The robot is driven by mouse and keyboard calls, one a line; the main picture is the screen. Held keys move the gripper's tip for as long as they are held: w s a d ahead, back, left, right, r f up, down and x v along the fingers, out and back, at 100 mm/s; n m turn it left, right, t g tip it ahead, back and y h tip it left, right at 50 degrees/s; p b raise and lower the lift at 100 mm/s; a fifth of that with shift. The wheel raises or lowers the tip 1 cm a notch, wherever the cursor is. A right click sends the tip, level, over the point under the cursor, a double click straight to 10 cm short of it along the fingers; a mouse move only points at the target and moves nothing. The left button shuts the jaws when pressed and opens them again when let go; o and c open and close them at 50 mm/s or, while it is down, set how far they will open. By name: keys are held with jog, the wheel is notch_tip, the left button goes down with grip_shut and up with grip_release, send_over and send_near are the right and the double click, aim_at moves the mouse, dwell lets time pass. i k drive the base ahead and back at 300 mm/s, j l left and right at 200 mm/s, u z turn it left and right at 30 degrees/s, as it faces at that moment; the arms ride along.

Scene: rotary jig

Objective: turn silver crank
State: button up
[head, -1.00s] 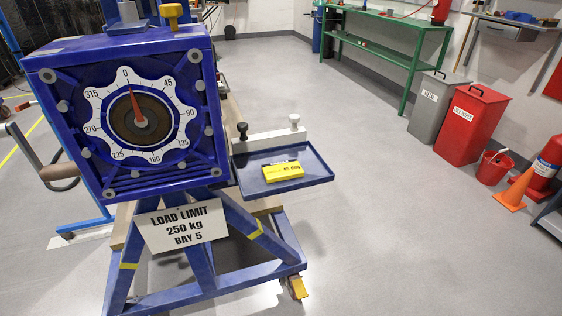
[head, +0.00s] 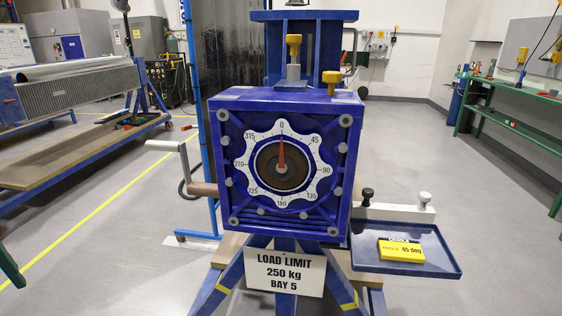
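The silver crank (head: 184,165) sticks out from the left side of the blue box (head: 345,190) in the head view. Its pale bar runs level at the top, then slopes down to a brown cylinder (head: 203,189) beside the box. The numbered white dial (head: 325,168) is on the box's front, with its red pointer (head: 282,154) upright at 0. A yellow tag (head: 400,250) reading "45 deg" lies in the blue side tray (head: 435,263). My gripper is not in view, and nothing is seen touching the crank.
A blue upright post (head: 196,100) stands close behind the crank. A long bench (head: 75,155) is at the left. Yellow knobs (head: 332,78) top the box; black and white knobs (head: 425,199) stand by the tray. Grey floor (head: 115,245) is open at the left front.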

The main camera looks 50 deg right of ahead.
aim_at(199, 189)
jog(key=i+l+u, duration=0.25)
jog(key=i, duration=0.2)
jog(key=i+l+u, duration=0.1)
jog(key=i+u, duration=0.15)
jog(key=i, duration=0.2)
